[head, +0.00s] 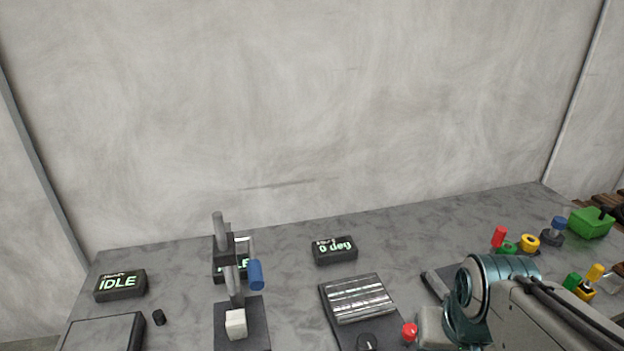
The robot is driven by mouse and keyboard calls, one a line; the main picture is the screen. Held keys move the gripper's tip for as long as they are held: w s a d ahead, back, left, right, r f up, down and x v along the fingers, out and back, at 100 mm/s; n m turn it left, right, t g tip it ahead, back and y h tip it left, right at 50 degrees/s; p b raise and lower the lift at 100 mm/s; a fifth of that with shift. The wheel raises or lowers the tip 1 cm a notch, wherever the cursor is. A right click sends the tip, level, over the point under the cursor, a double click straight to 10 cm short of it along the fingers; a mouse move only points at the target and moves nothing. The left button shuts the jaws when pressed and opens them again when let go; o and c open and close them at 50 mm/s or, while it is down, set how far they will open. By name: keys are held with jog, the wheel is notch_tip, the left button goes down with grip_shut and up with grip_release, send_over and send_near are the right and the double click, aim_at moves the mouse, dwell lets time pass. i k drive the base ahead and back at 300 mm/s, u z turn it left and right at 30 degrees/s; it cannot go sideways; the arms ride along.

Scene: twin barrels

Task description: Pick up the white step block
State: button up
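A small white block (236,325) with a stepped-looking shape sits on the dark base plate (258,312) of an upright press-like device at the lower left of centre. The device's dark column (228,262) rises behind the block, and a blue handle (256,275) hangs on its right side. My arm comes in at the lower right, well to the right of the block. My gripper does not show, so I cannot see whether it holds anything.
A display reading IDLE (120,285) stands at the left and one reading 0 deg (334,250) near centre. A ribbed metal plate (358,298) lies between block and arm. Small coloured parts and a green box (591,224) are at the right. A wall (300,110) closes the back.

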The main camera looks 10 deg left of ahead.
aim_at(236, 326)
jog(key=u, duration=1)
jog(key=k, duration=0.35)
jog(key=u, duration=0.25)
